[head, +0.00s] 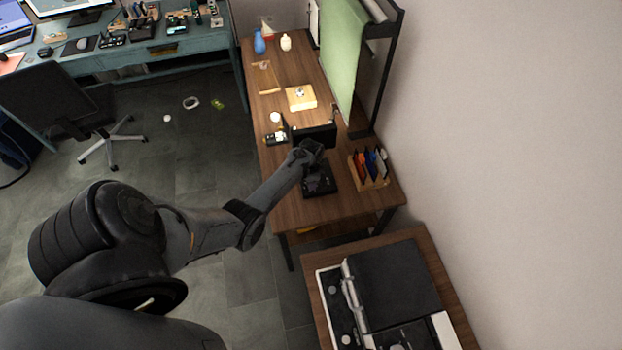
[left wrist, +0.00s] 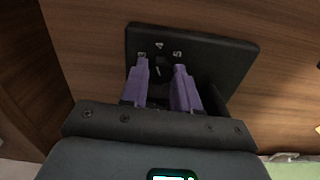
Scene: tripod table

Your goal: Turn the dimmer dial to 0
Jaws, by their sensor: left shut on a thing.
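The dimmer is a black box with a flat face (left wrist: 215,55) on a wooden surface in the left wrist view. Its round black dial (left wrist: 161,70) sits between the purple fingers of my left gripper (left wrist: 160,68), which is shut on it. The dial's pointer is hard to make out. In the head view, my left gripper (head: 314,181) reaches down onto the black dimmer box (head: 325,189) near the table's front end. My right gripper is not in view.
The brown wooden table (head: 340,212) also holds a dark upright panel (head: 318,135) just behind my wrist, a file rack (head: 371,168) to the right and a small lit box (head: 300,97) farther back. A record player cabinet (head: 395,285) stands at the lower right.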

